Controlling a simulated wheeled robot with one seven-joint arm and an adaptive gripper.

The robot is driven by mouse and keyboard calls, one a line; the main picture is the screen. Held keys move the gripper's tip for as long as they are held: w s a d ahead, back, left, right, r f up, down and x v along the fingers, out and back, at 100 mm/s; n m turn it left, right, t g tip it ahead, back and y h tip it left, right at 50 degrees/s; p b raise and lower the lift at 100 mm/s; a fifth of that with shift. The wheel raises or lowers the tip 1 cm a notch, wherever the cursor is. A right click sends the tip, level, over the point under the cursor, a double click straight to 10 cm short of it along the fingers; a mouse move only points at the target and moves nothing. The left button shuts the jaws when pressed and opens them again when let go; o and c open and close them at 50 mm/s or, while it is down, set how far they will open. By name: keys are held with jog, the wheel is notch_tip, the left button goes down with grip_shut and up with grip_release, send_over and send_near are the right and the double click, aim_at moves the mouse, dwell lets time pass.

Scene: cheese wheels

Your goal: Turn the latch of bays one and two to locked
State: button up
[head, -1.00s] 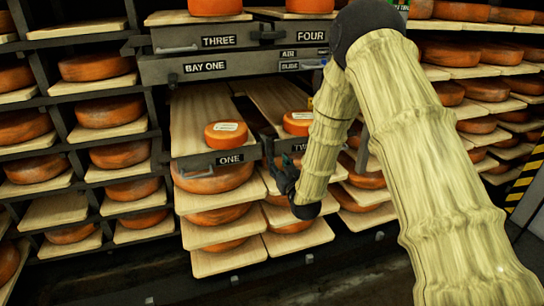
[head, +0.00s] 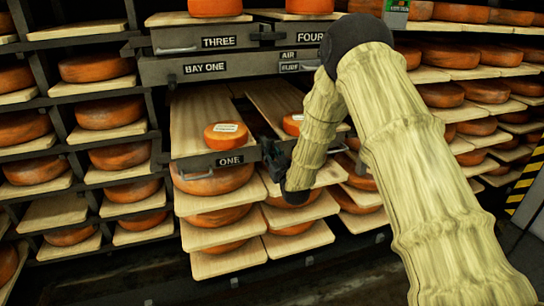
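Bay one's board (head: 195,125), with the label ONE (head: 230,160) on its dark front rail, is pulled out and carries a small orange cheese wheel (head: 226,136). Bay two's board (head: 275,98) lies to its right, with another small cheese wheel (head: 292,124) on it. My gripper (head: 270,154) is at the right end of bay one's front rail, by the gap between the two bays. My gripper and arm cover bay two's front and its label. I cannot make out either latch or its position. Dark on dark, the fingers do not show as open or shut.
A dark panel labelled BAY ONE (head: 205,68) hangs over the two bays, with units THREE (head: 219,42) and FOUR (head: 310,38) above. Racks of cheese wheels (head: 108,112) stand on both sides. Open floor (head: 300,285) lies below in front.

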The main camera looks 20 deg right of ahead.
grip_shut()
jog(key=shift+m, duration=0.3)
jog(key=m, duration=0.3)
jog(key=shift+d, duration=0.3)
jog(key=m, duration=0.5)
jog(key=shift+d+f, duration=0.25)
jog(key=m, duration=0.1)
jog(key=m+b, duration=0.1)
jog(key=m, duration=0.3)
jog(key=shift+d+f+b, duration=0.15)
jog(key=shift+f+b, duration=0.2)
jog(key=shift+b, duration=0.05)
jog(key=shift+f+m+b, duration=0.15)
jog(key=shift+m+b, duration=0.85)
jog(key=shift+m, duration=1.1)
